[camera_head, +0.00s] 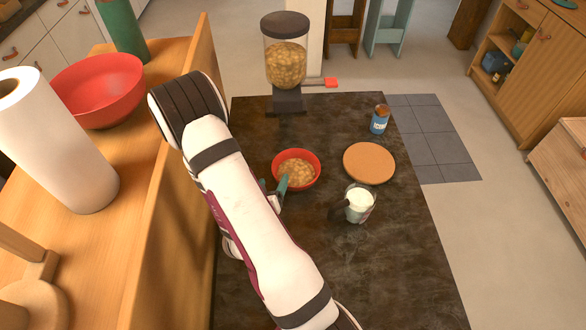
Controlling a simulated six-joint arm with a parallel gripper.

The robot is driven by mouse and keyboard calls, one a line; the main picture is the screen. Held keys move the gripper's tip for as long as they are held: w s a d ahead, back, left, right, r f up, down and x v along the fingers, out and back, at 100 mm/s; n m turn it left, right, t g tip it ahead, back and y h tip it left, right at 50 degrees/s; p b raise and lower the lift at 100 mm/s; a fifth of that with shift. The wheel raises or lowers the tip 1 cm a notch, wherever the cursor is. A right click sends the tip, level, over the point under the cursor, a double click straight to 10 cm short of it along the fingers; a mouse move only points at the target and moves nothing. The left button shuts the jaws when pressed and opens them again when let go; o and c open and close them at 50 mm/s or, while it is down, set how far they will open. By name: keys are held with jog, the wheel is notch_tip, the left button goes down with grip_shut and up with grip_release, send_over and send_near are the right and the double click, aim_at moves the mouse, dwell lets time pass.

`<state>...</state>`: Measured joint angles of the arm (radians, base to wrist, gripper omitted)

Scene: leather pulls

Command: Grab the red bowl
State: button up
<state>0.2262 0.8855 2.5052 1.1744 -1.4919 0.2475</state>
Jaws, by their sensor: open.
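A small red bowl (315,160) stands upright on the dark counter, filled with tan, cereal-like pieces (296,172). A larger red bowl (98,90) stands on the raised wooden ledge at the left; no contents show in it. My gripper (274,187) is open at the near left edge of the small bowl, with a teal finger overlapping its rim in the picture. I cannot tell whether that finger touches the bowl or reaches inside it. My arm hides much of the gripper and the counter to its left.
A cereal dispenser (286,65) stands at the counter's back. A round cork mat (369,163), a blue can (379,120) and a jug of white liquid (358,204) are right of the small bowl. A paper roll (55,140) stands on the ledge (120,230). The counter's right front is clear.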

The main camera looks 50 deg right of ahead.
aim_at(276, 174)
jog(key=x, duration=0.7)
grip_shut()
dwell(1.1)
